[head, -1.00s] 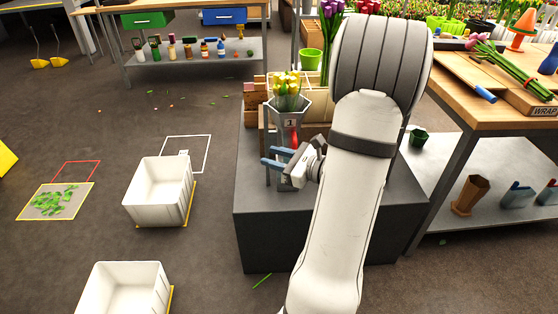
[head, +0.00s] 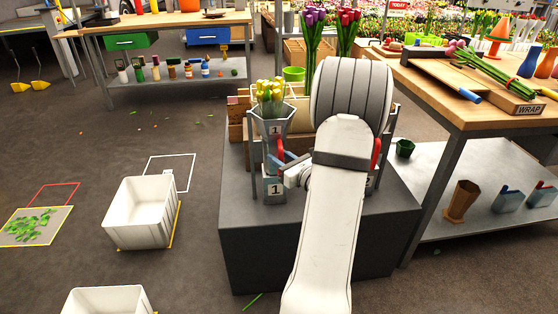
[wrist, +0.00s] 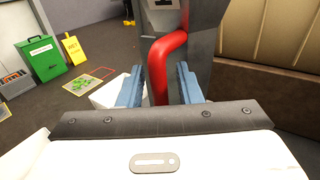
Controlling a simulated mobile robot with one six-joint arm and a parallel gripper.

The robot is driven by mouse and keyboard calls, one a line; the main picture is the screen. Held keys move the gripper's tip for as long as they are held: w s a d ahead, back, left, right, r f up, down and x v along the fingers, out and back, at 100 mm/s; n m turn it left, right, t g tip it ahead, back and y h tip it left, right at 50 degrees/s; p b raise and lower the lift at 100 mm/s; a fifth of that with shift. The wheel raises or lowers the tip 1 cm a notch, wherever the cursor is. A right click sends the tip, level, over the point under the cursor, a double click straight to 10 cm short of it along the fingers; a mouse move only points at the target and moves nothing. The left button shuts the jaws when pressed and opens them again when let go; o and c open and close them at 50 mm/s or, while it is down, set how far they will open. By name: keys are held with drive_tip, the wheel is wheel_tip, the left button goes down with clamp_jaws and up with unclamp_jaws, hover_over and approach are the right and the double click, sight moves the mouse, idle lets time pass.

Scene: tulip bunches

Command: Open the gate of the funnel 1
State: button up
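Funnel 1 (head: 271,128), a grey hopper with a "1" label, stands on a dark block with yellow tulips (head: 271,93) in its top. Its red handle (wrist: 159,72) is a bent bar on the grey body, large in the wrist view. My gripper (wrist: 162,84) has blue fingers standing apart, one on each side of the handle's lower part, with a narrow gap visible. In the head view, my gripper (head: 280,158) is at the funnel's lower right, partly hidden by my arm. A grey container (head: 273,190) labelled "1" sits below the funnel.
Another red handle (head: 377,152) shows right of my arm; my arm hides most of what is there. Purple and red tulips stand behind. White bins (head: 141,213) sit on the floor at left. A wooden table (head: 440,95) stands at right.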

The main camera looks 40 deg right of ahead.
drive_tip(key=shift+c, duration=0.5)
clamp_jaws()
